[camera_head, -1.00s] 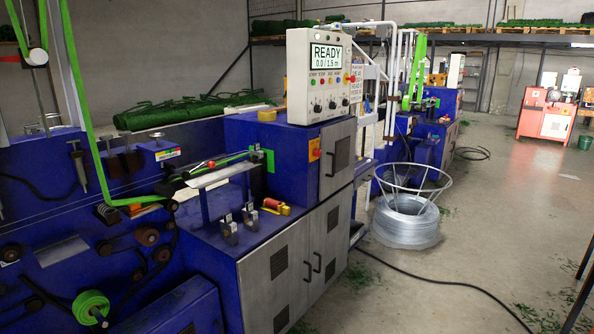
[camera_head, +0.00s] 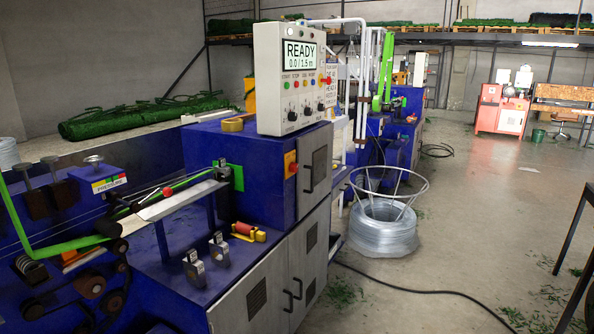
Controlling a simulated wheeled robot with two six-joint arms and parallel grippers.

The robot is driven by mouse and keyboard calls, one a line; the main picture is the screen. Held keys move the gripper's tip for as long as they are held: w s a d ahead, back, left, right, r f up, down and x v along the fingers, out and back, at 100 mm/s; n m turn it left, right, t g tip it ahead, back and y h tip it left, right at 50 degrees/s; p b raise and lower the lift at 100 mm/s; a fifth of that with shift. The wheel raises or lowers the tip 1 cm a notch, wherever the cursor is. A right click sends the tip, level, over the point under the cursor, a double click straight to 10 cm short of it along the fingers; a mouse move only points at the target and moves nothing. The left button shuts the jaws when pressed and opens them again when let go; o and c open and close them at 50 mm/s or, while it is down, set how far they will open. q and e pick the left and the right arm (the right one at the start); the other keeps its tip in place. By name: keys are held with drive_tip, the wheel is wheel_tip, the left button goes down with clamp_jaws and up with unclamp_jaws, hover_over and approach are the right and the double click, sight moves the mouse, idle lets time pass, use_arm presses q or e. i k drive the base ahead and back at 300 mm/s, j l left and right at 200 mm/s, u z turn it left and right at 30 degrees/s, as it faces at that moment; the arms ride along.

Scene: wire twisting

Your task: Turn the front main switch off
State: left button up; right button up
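A small red and yellow rotary switch (camera_head: 291,163) sits on the front face of the blue machine cabinet (camera_head: 215,160), just below the control box. It looks like the main switch; its knob position is too small to read. The grey-white control box (camera_head: 292,78) stands on top of the cabinet. Its screen (camera_head: 299,54) reads READY and 0.0 / 1.5 m, with small buttons and black knobs below. Neither of my grippers is in view.
Grey cabinet doors (camera_head: 262,290) with black handles are below the switch. A wire coil (camera_head: 383,228) in a metal stand is on the floor to the right. A black cable (camera_head: 420,291) crosses the floor. A dark frame (camera_head: 577,240) stands at the right edge. Open floor (camera_head: 480,230) lies between.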

sight(293, 167)
drive_tip(key=i+l+z, duration=0.1)
drive_tip(key=i+l, duration=0.6)
drive_tip(key=i, duration=0.05)
